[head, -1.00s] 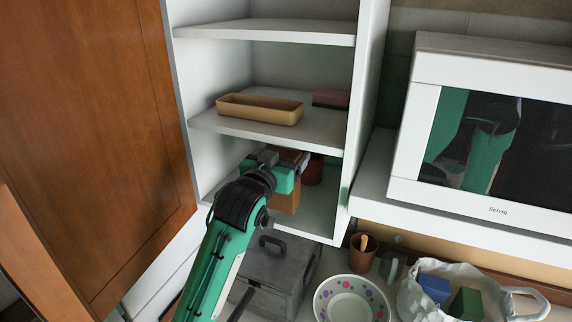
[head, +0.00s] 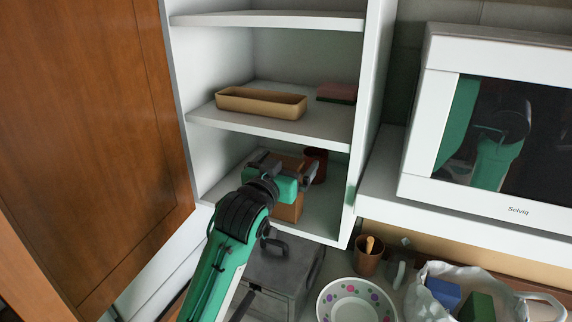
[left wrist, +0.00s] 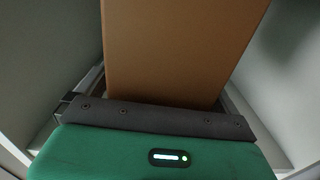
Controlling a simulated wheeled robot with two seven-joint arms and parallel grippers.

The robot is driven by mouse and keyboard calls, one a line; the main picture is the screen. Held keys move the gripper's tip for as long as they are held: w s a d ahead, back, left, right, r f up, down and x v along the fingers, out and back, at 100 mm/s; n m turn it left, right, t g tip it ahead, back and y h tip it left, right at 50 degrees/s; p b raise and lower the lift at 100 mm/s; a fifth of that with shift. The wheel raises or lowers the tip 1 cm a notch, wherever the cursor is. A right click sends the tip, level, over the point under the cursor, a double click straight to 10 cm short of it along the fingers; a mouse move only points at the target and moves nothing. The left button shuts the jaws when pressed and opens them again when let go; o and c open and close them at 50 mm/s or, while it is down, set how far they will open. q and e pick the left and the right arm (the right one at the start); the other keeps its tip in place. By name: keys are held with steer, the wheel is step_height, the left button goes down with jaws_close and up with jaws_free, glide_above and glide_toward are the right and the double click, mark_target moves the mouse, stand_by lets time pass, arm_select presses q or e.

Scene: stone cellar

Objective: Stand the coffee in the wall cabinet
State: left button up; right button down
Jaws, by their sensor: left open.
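The coffee, a brown box-shaped pack (head: 289,212), stands upright in the lowest compartment of the open white wall cabinet (head: 325,228). My left gripper (head: 284,167) reaches into that compartment at the pack's upper part. It is open, with its fingers spread to either side of the pack. In the left wrist view the brown pack (left wrist: 180,50) fills the upper middle, just beyond the palm. The palm and arm hide part of the pack's front. My right gripper is not in view.
A dark red jar (head: 317,163) stands behind and right of the pack. The middle shelf holds a tan tray (head: 262,104) and a pink-and-dark sponge (head: 337,93). A wooden door (head: 95,130) stands open at left. A microwave (head: 415,110) is at right.

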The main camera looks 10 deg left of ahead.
arm_select(q)
steer(key=shift+r, duration=0.2)
steer(key=shift+s+f, duration=0.15)
steer(key=shift+s, duration=0.15)
steer(key=s+a+b, duration=0.2)
steer(key=s+b, duration=0.1)
steer(key=s, duration=0.8)
steer(key=shift+s+a+b, duration=0.15)
steer(key=shift+b, duration=0.25)
